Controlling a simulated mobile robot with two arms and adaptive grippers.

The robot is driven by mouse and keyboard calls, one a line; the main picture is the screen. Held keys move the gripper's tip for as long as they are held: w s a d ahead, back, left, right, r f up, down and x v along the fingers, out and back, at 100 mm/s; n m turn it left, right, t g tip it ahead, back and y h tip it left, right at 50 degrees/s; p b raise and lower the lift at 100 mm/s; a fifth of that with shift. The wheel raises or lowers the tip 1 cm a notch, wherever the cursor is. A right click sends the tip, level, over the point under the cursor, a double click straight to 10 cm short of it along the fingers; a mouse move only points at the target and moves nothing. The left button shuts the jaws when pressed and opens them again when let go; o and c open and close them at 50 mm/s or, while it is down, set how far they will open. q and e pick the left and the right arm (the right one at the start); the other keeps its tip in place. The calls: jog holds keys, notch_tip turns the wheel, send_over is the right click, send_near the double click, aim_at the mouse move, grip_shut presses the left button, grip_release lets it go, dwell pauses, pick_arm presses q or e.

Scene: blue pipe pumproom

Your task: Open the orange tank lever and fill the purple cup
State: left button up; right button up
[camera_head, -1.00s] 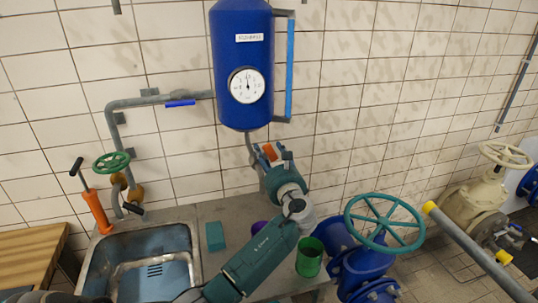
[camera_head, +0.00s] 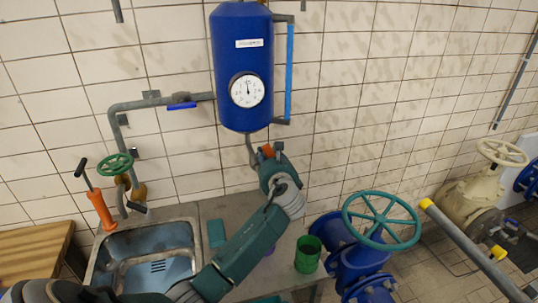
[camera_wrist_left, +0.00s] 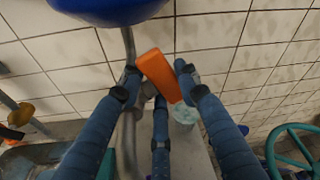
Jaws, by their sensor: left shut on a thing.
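The orange tank lever (camera_head: 268,150) is below the blue tank (camera_head: 240,70), mostly hidden by my left gripper (camera_head: 272,158) in the head view. In the left wrist view the lever (camera_wrist_left: 158,76) is tilted, with my left gripper's fingers (camera_wrist_left: 158,84) around it. The left gripper is shut on the lever. Only a small sliver of the purple cup (camera_head: 270,250) shows on the counter, behind my left arm. I cannot tell whether the cup is directly under the outlet or what it contains. My right gripper is not in view.
A green cup (camera_head: 308,254) stands on the counter at the right of my arm. A teal block (camera_head: 216,233) lies beside the sink (camera_head: 150,262). A blue valve with a green handwheel (camera_head: 382,221) stands close on the right.

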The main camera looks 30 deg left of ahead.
pick_arm(q)
jog(key=o, duration=1.2)
jog(key=v, duration=1.2)
